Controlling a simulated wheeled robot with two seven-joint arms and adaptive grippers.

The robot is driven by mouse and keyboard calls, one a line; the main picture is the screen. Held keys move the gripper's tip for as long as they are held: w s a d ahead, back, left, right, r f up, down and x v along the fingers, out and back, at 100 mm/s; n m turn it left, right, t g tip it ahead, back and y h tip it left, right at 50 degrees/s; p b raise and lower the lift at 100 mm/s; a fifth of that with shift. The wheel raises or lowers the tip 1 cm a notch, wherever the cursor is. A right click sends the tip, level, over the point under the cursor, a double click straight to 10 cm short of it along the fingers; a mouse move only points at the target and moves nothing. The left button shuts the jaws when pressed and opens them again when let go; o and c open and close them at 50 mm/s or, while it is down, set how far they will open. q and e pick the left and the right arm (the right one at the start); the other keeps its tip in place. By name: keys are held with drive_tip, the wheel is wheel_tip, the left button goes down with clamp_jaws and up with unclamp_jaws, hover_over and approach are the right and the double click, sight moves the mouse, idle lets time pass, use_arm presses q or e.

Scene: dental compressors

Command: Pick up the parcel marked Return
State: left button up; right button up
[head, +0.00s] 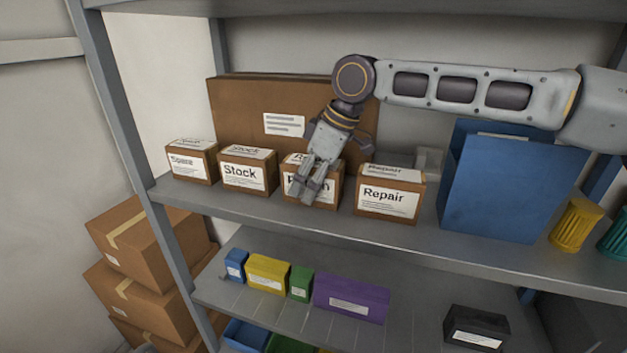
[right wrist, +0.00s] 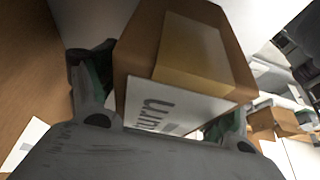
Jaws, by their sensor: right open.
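The parcel marked Return (head: 295,189) stands on the upper shelf between the Stock and Repair parcels. My right gripper (head: 309,194) covers much of its label, and only parts of the lettering show in the head view. In the right wrist view the parcel (right wrist: 178,62) shows a brown box with tan tape and a white label ending in "urn". My open right gripper (right wrist: 160,110) has a finger on each side of the parcel. Whether the fingers touch it I cannot tell. My left gripper is not in view.
On the same shelf stand the Spare parcel (head: 191,162), the Stock parcel (head: 247,172) and the Repair parcel (head: 389,195). A large carton (head: 240,107) is behind them. A blue bin (head: 513,188) stands to the right. The lower shelf (head: 410,325) holds small coloured boxes.

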drive_tip(key=shift+f, duration=0.2)
drive_tip(key=shift+c, duration=0.2)
idle(0.5)
drive_tip(key=c, duration=0.9)
